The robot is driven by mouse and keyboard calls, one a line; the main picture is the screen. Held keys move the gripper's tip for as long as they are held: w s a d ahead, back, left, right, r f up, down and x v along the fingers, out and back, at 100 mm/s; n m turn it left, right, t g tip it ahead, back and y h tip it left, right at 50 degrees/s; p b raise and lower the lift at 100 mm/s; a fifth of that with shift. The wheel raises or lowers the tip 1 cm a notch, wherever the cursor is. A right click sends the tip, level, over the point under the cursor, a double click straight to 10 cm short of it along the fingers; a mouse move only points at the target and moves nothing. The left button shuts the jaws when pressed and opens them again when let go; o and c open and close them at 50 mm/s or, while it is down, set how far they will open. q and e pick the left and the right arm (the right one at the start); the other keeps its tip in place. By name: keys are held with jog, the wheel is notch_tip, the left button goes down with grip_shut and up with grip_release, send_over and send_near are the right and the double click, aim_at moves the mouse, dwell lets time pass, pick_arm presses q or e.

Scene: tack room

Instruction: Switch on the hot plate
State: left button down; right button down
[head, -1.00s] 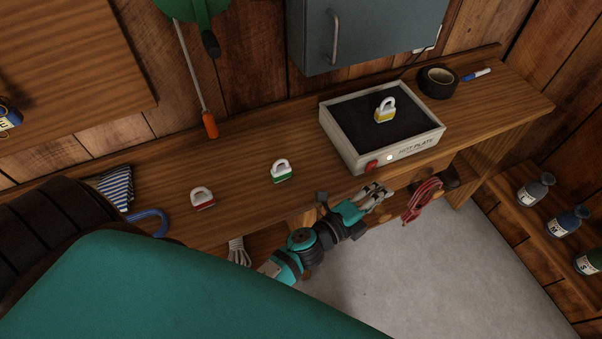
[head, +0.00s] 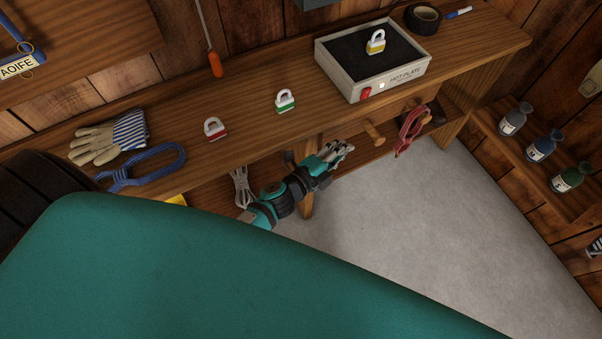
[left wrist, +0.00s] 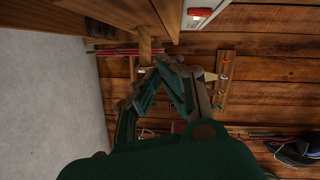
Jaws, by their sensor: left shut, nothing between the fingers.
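The hot plate (head: 412,83) is a pale box with a dark top, on the wooden bench. A red switch (head: 365,93) sits at the left of its front face, beside a small white round spot (head: 381,86). A yellow and white padlock (head: 376,42) stands on its dark top. My left gripper (head: 345,147) is shut and empty, in front of the bench, below and left of the switch, apart from it. The red switch also shows at the top of the left wrist view (left wrist: 198,12). My right gripper is not in view.
Red (head: 215,128) and green (head: 285,100) padlocks, gloves (head: 110,138) and a blue loop (head: 150,172) lie along the bench. A wooden peg (head: 373,132) and red straps (head: 410,130) are near my gripper. Bottles (head: 543,146) stand at right.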

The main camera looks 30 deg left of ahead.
pick_arm(q)
jog(key=s+a+f+n+g+y+p, duration=0.1)
jog(key=s+f+n, duration=0.3)
jog(key=f, duration=0.6)
jog(key=s+a+f+n+g+y, duration=0.2)
jog(key=s+f, duration=0.4)
jog(key=f, duration=0.3)
jog(key=shift+s+a+f+n+g+p, duration=0.2)
jog(key=shift+a+f+n+g+p, duration=0.15)
jog(key=shift+a+n+g, duration=0.7)
jog(key=shift+a, duration=0.25)
jog(key=s+a+f+n+g+y, duration=0.1)
jog(key=s+a+f+n+g, duration=0.1)
jog(key=s+f, duration=0.4)
jog(key=s+a+f+n+g, duration=0.2)
jog(key=s+f+n+g, duration=0.1)
jog(key=s, duration=1.2)
jog(key=s+a+f+n+g+y, duration=0.1)
jog(key=s+a+f+n+g, duration=0.1)
jog(key=s+f, duration=0.6)
jog(key=s+n+g, duration=0.1)
jog(key=s+g, duration=0.1)
jog(key=s, duration=0.1)
jog(key=shift+s+a+f+n+y, duration=0.15)
jog(key=shift+a+f+n+y, duration=0.15)
jog(key=shift+a+n, duration=0.05)
